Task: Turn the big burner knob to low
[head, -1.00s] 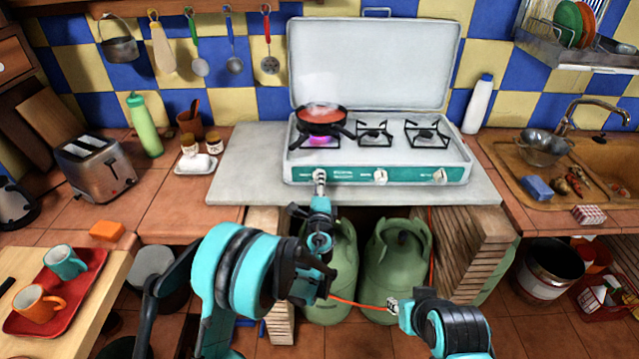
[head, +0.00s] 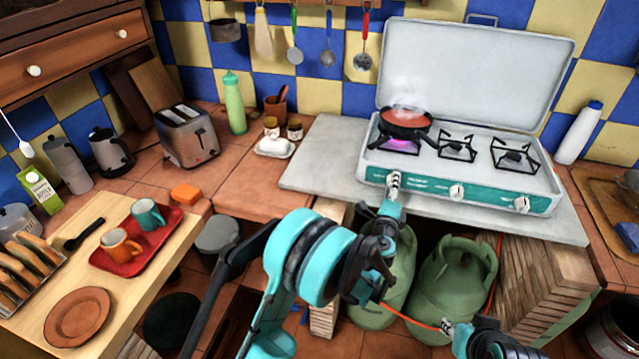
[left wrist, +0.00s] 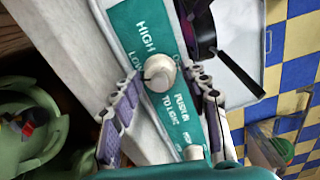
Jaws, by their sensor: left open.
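The white camping stove (head: 548,206) has a green control strip with round knobs. My left gripper (head: 393,181) is at the strip's left end and hides the knob there in the head view. In the left wrist view that cream knob (left wrist: 160,72) sits beside the printed words HIGH and LOW. My left gripper also shows there (left wrist: 166,86), open, with one finger on each side of the knob and gaps visible. A red pan (head: 405,122) steams on the left burner above a purple-pink flame (head: 398,146). My right gripper (head: 448,327) is low in front, its fingers too small to judge.
A middle knob (head: 457,191) and a right knob (head: 521,204) are farther along the strip. Green gas bottles (head: 455,285) stand under the counter slab (head: 318,165). A red tray (head: 172,232) with two mugs is at left.

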